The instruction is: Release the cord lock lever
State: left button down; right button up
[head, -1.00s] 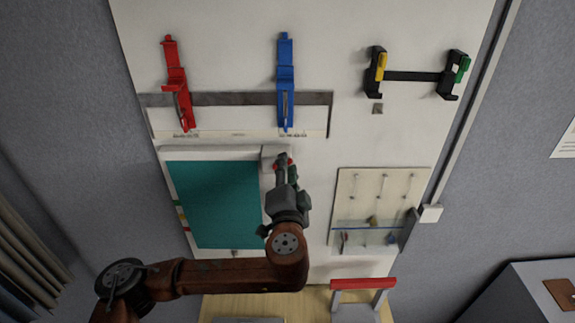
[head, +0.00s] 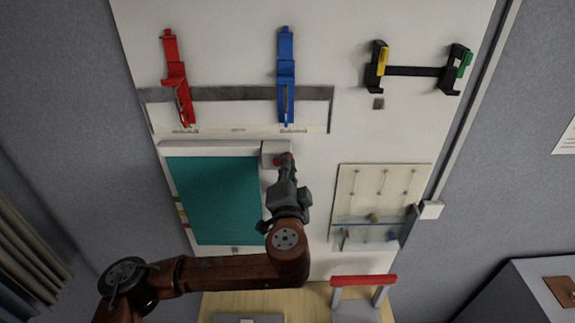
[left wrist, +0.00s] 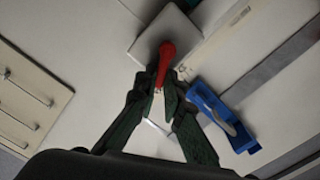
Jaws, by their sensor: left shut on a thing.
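The cord lock is a pale box (head: 274,153) at the right end of the white rail above a teal blind (head: 215,200). Its red lever (left wrist: 168,52) sticks out from the box in the left wrist view; in the head view only a small red part (head: 277,161) shows. My left gripper (head: 287,160) is at the box, and in the left wrist view its green-black fingers (left wrist: 162,86) are closed around the lever's lower end. The fingers hide that end. My right gripper is not in view.
A red clip (head: 175,75) and a blue clip (head: 286,75) are mounted above the rail. A black bracket (head: 415,71) with yellow and green levers is at upper right. A small panel with hooks (head: 382,195) is to the right of my gripper. Bare board lies between.

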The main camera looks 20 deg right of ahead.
pick_arm(q)
jog(key=shift+d+f+m+b, duration=0.1)
jog(key=shift+f+m+b, duration=0.2)
jog(key=shift+m+b, duration=0.55)
jog(key=c, duration=2)
grip_release()
jog(key=shift+c, duration=0.2)
jog(key=shift+s, duration=0.1)
jog(key=v, duration=1.2)
